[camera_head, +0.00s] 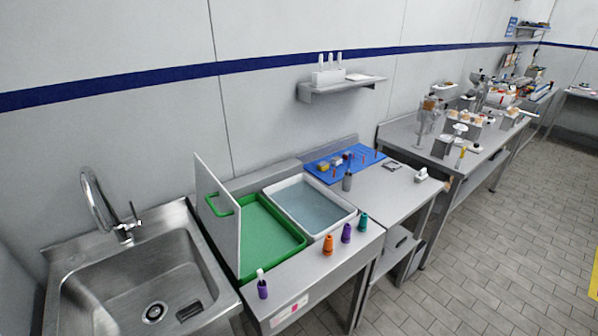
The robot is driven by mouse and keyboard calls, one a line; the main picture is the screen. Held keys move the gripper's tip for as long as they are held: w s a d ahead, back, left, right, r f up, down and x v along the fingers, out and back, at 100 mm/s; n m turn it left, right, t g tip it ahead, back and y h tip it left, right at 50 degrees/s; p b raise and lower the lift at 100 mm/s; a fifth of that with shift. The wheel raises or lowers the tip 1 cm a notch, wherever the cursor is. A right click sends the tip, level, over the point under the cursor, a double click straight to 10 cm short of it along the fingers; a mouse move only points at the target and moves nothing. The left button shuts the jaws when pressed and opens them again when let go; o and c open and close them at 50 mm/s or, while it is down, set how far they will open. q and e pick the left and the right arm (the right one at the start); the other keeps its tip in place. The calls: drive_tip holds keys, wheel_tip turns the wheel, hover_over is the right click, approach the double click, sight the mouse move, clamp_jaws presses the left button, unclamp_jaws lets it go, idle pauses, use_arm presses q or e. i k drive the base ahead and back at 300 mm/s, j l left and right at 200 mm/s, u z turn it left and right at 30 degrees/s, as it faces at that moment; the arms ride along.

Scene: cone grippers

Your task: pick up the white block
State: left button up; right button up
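A small white object (421,175), which may be the white block, sits near the right front corner of the steel table (385,190). It is too small to make out its exact shape. No gripper touches it. Neither my left nor my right gripper is in view.
A sink (90,285) with a tap is at left. Next to it are a green tray (262,240) with an upright white panel (218,215) and a white water tub (312,232). A blue board (374,155) lies behind.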

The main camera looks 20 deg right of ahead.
sight(336, 159)
drive_tip(key=l+u, duration=0.15)
drive_tip(key=l, duration=0.35)
drive_tip(key=l+u, duration=0.1)
drive_tip(key=l, duration=0.45)
drive_tip(key=l+u, duration=0.15)
drive_tip(key=l, duration=0.35)
drive_tip(key=k+l+u, duration=0.1)
drive_tip(key=l, duration=0.4)
drive_tip(key=k+l+u, duration=0.15)
drive_tip(key=l, duration=0.35)
drive_tip(key=l+u, duration=0.1)
drive_tip(key=l, duration=0.4)
drive_tip(key=k+l+u, duration=0.15)
drive_tip(key=l, duration=0.3)
